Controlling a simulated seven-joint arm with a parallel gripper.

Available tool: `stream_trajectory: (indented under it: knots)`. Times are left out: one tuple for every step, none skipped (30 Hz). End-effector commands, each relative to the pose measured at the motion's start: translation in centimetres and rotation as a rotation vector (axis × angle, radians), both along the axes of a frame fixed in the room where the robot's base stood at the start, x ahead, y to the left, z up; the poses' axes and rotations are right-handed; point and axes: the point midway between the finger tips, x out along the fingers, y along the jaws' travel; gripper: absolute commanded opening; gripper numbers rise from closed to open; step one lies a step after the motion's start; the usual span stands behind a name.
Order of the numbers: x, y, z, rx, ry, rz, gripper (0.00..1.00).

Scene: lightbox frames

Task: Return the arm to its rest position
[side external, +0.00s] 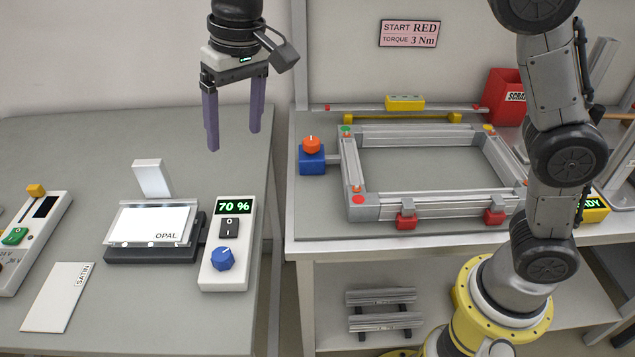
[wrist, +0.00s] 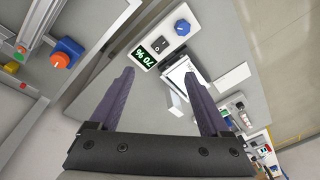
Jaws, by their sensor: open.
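My gripper (side external: 232,122) hangs high above the back of the left table, well above the surface. Its two purple fingers are apart and nothing is between them. In the wrist view my gripper (wrist: 158,85) also shows open and empty, with the table beyond it. Part of my own arm stands at the right of the side view, in front of the right table.
On the left table (side external: 60,150) are a lit OPAL panel (side external: 150,222), a dimmer box (side external: 228,255) reading 70 %, and a SATIN plate (side external: 58,297). The right table holds an aluminium frame (side external: 420,208), a blue block (side external: 312,162) with orange knob and a red bin (side external: 503,95).

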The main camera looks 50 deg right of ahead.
Motion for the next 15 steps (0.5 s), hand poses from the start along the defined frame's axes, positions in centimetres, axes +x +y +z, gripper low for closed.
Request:
stream_trajectory:
  knots:
    - [-1.1, -2.6, 2.0, 0.013, -0.031, -0.038, 0.81]
    - [-1.7, -3.8, 2.8, 0.018, -0.047, -0.054, 0.81]
    - [-2.7, -5.5, 3.7, 0.023, -0.066, -0.074, 0.81]
    - [-3.5, -6.7, 4.4, 0.027, -0.081, -0.087, 0.81]
    - [-4.3, -7.8, 4.9, 0.029, -0.097, -0.098, 0.81]
    - [-5.5, -9.2, 5.5, 0.032, -0.118, -0.112, 0.81]
    - [-6.4, -10.3, 5.9, 0.033, -0.133, -0.123, 0.81]
    - [-7.4, -11.3, 6.2, 0.034, -0.149, -0.132, 0.81]
    - [-8.7, -12.6, 6.4, 0.034, -0.169, -0.142, 0.81]
    - [-9.7, -13.5, 6.5, 0.033, -0.183, -0.151, 0.81]
    - [-10.8, -14.4, 6.5, 0.032, -0.199, -0.158, 0.81]
    - [-12.2, -15.4, 6.4, 0.029, -0.219, -0.165, 0.81]
    - [-13.3, -16.2, 6.3, 0.026, -0.234, -0.171, 0.81]
    - [-14.4, -16.9, 6.0, 0.022, -0.248, -0.174, 0.81]
    - [-15.9, -17.8, 5.6, 0.017, -0.269, -0.179, 0.81]
